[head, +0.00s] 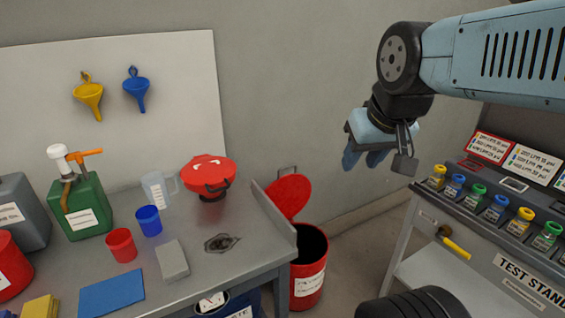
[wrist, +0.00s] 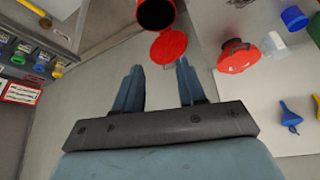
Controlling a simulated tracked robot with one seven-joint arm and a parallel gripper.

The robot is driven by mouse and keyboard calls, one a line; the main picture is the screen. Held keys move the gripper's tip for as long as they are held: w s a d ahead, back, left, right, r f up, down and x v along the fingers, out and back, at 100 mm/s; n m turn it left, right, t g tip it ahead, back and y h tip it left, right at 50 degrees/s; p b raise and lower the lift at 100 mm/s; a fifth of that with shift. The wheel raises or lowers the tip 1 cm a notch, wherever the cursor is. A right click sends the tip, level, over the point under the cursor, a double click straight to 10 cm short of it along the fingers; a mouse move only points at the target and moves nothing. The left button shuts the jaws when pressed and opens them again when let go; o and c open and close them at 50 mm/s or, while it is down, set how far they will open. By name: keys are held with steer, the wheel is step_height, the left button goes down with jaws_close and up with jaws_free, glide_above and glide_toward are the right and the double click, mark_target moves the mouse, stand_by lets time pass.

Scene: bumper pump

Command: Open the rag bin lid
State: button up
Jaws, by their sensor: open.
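The rag bin (head: 308,286) is a red round bin on the floor at the right end of the bench, with a dark open mouth. Its red lid (head: 291,194) stands raised and tilted back behind the mouth, a small handle at its edge. In the wrist view the bin (wrist: 168,25) is at the top, with the lid (wrist: 168,47) just below its mouth. My gripper (head: 363,160) is open and empty, in the air to the right of and above the lid, apart from it. In the wrist view its fingertips (wrist: 159,67) point toward the lid.
A grey bench (head: 216,262) on the left holds a red safety can (head: 208,175), cups, a green pump jug (head: 80,208) and a blue cloth (head: 112,293). A test stand (head: 490,245) with several small bottles is at the right. Open floor lies between.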

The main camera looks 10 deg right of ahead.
steer(key=w+r+m+g+y, duration=0.1)
steer(key=w+r+m, duration=0.25)
steer(key=w, duration=1.15)
steer(key=w+d+f+m+g, duration=0.1)
steer(key=w+f+m, duration=0.4)
steer(key=w, duration=1)
steer(key=w+d+f+m, duration=0.1)
steer(key=w+f+m, duration=0.35)
steer(key=w, duration=1.05)
steer(key=w+f, duration=0.5)
steer(key=f, duration=0.5)
steer(key=w+a+f+m, duration=0.1)
steer(key=w+f, duration=0.5)
steer(key=f, duration=0.4)
steer(key=w+f, duration=0.6)
steer(key=f, duration=0.5)
steer(key=shift+a+g, duration=0.25)
steer(key=shift+g, duration=0.15)
steer(key=shift+w, duration=0.1)
steer(key=shift+c, duration=0.4)
jaws_close()
